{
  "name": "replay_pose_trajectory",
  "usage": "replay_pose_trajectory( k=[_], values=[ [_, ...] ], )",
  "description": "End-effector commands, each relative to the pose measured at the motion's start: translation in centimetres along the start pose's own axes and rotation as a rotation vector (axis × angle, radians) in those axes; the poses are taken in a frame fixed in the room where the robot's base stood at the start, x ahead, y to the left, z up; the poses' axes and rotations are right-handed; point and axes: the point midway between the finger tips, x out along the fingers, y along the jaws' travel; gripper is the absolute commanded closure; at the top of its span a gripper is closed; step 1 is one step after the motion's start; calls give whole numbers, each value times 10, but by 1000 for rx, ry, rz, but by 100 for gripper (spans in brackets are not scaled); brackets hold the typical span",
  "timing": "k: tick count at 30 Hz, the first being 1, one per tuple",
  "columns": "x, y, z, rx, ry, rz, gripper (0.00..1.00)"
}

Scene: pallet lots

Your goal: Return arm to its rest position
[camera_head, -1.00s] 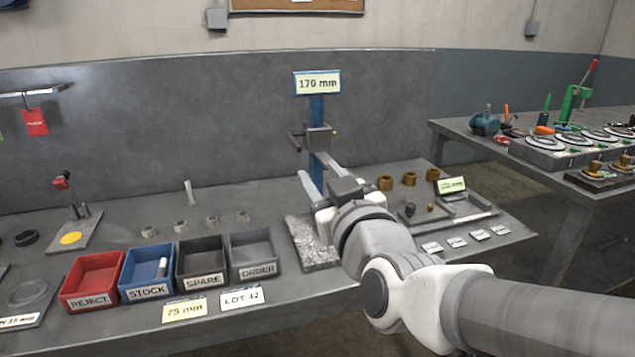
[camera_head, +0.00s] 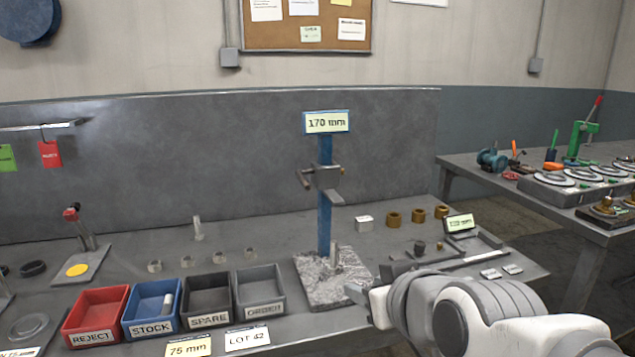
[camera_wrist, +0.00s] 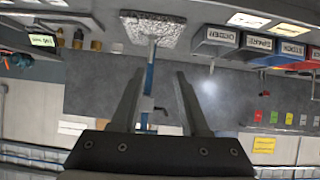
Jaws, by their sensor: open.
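My gripper (camera_head: 362,298) is in the head view at the front edge of the bench, just right of the granite base of the height stand. In the wrist view, my gripper (camera_wrist: 157,82) shows two dark fingers spread wide with nothing held. The wrist picture appears upside down. The blue post (camera_wrist: 149,78) of the stand shows in the background between the fingers. My arm reaches in from the lower right of the head view, and its nearer part is cut off by the frame edge.
The blue stand (camera_head: 325,205) with the 170 mm sign rises from a granite base (camera_head: 316,290) bearing a small upright pin. A red bin (camera_head: 92,318), a blue bin and two dark bins line the bench front at left. Brass rings (camera_head: 394,219) stand behind my arm.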

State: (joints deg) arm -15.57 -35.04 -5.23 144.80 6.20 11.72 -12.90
Motion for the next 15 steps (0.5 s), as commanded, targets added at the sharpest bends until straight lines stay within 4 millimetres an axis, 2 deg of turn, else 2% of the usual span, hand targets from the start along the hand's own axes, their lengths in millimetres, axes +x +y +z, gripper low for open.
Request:
replay_pose_trajectory(
  k=[8,12,15],
  values=[
    [-48,25,76,149,-358,101,55],
    [-81,33,110,233,-526,173,55],
    [-99,33,81,234,-534,169,55]
  ],
)
